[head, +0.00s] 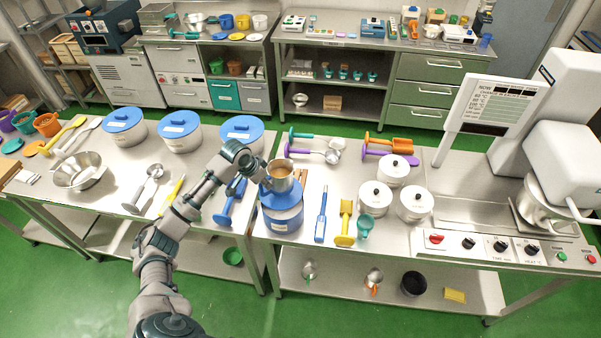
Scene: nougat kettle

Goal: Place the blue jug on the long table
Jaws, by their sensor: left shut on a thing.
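My left gripper (262,178) is shut at the side of a tan, metal-looking cup (281,178). The cup is upright, at or just above the top of a large blue vessel (283,218) with a pale label. I cannot tell whether the two touch, and the fingertips are partly hidden. The blue vessel stands at the left end of the table (328,172) with the machine. A small blue jug-like cup (227,21) stands on the back counter. I cannot tell which of these is the task's blue jug. My right gripper is not in view.
Blue-lidded pots (180,132) and a steel bowl (78,171) stand on the left table. A blue tool (321,215), a yellow scoop (345,222) and white-lidded pots (375,197) crowd the right table. A bare strip lies between the back scoops and the blue tool.

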